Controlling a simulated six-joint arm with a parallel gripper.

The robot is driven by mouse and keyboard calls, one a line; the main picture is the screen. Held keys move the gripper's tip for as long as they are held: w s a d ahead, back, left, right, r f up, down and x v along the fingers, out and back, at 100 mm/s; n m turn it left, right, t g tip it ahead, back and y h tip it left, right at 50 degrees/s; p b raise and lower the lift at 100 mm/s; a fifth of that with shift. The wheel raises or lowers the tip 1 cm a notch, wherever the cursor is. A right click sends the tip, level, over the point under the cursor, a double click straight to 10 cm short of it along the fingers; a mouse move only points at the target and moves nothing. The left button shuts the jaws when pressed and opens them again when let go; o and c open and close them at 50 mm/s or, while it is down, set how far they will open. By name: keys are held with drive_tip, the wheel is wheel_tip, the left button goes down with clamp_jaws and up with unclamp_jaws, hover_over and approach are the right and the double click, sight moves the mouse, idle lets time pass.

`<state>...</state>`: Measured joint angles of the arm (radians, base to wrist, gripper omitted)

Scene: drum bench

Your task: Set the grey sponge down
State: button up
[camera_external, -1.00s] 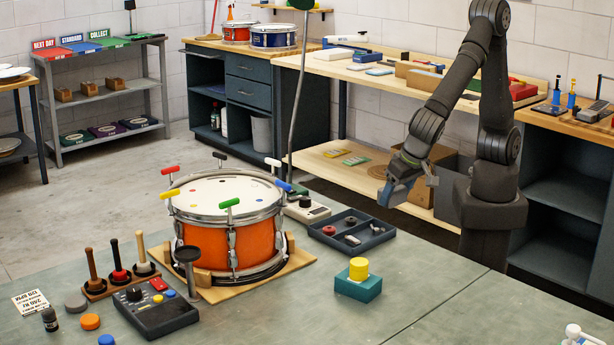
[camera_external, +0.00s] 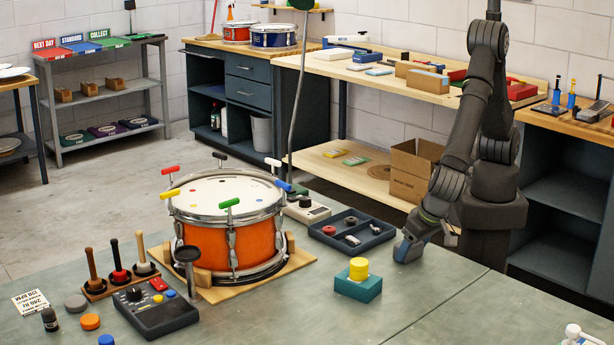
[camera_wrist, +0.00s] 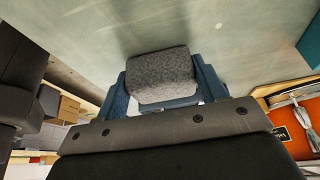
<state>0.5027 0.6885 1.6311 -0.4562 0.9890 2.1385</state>
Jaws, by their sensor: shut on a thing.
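My gripper (camera_external: 407,247) is low over the right part of the green bench top (camera_external: 445,300), to the right of the dark parts tray. In the wrist view the grey sponge (camera_wrist: 160,74) sits between the two blue fingers of my gripper (camera_wrist: 162,85), which are shut on it. The sponge is speckled grey with a rounded edge. In the external view the sponge is hidden or too small to make out at the fingertips. I cannot tell whether it touches the bench top.
A teal block with a yellow cylinder (camera_external: 358,270) stands just left and in front of my gripper. A dark tray (camera_external: 351,230) with small parts lies to the left. The orange drum (camera_external: 229,240) stands further left. The bench right of the teal block is clear.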

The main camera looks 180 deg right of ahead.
drive_tip(key=o, duration=1)
drive_tip(key=shift+f, duration=0.1)
drive_tip(key=shift+c, duration=0.2)
drive_tip(key=v, duration=1.2)
drive_tip(key=x, duration=1.2)
drive_tip(key=shift+s+f, duration=0.1)
drive_tip(key=shift+f, duration=0.1)
wheel_tip(320, 180, up, 3)
drive_tip(key=shift+r, duration=0.6)
